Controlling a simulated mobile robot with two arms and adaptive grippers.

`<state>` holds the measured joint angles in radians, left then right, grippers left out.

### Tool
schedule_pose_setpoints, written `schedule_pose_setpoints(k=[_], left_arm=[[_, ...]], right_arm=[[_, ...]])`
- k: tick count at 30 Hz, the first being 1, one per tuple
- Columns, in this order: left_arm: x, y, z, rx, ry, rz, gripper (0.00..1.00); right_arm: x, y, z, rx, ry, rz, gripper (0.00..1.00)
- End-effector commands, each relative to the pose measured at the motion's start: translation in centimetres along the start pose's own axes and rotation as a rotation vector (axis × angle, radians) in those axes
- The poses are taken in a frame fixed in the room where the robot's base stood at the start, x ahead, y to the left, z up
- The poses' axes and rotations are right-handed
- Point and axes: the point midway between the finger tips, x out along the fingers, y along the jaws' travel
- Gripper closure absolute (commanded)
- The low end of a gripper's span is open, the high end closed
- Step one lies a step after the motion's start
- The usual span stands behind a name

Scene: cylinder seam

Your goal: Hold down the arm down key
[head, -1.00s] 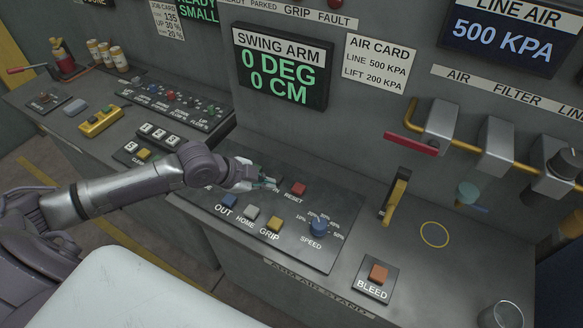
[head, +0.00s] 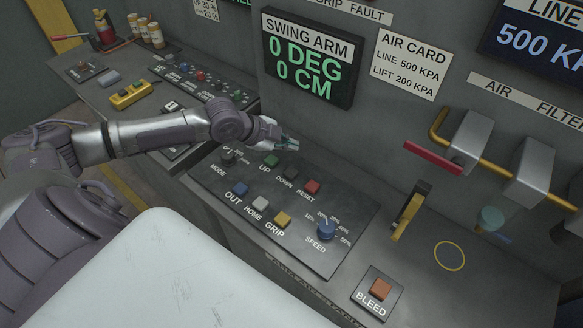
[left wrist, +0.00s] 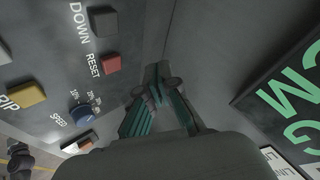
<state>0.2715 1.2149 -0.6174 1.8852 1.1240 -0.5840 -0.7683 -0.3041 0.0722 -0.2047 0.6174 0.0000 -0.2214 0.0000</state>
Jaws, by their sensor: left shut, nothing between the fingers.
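The dark arm DOWN key (head: 291,172) sits on the sloped control panel between the green UP key (head: 271,160) and the red RESET key (head: 312,186). In the left wrist view the DOWN key (left wrist: 102,20) is at the upper left, with the RESET key (left wrist: 111,64) below it. My left gripper (head: 290,143) is above the panel's back edge, close to the wall, beyond the UP and DOWN keys and apart from them. Its teal-padded fingers (left wrist: 158,74) are shut and empty. The swing arm display (head: 306,64) reads 0 DEG, 0 CM. My right gripper is not seen.
The same panel holds the blue OUT key (head: 240,188), white HOME key (head: 260,203), yellow GRIP key (head: 282,219) and blue SPEED knob (head: 327,230). A yellow lever (head: 410,211) and BLEED button (head: 380,289) stand to the right. The wall rises behind.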

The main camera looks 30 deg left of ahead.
Motion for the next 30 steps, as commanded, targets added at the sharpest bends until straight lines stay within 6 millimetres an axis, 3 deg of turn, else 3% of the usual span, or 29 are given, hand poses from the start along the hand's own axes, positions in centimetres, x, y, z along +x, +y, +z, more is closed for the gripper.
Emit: schedule_pose_setpoints(k=[4,12,20,30], left_arm=[[1.5,1.1,1.1,0.0,0.0,0.001,1.0],[4.2,3.1,3.1,0.0,-0.001,0.001,1.0],[5.5,4.0,4.0,-0.001,-0.001,0.0,1.0],[5.6,4.1,4.1,0.0,-0.001,0.0,1.0]], right_arm=[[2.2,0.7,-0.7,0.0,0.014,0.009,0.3],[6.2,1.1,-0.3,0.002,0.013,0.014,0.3],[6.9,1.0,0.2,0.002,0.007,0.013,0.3],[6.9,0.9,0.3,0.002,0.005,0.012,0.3]])
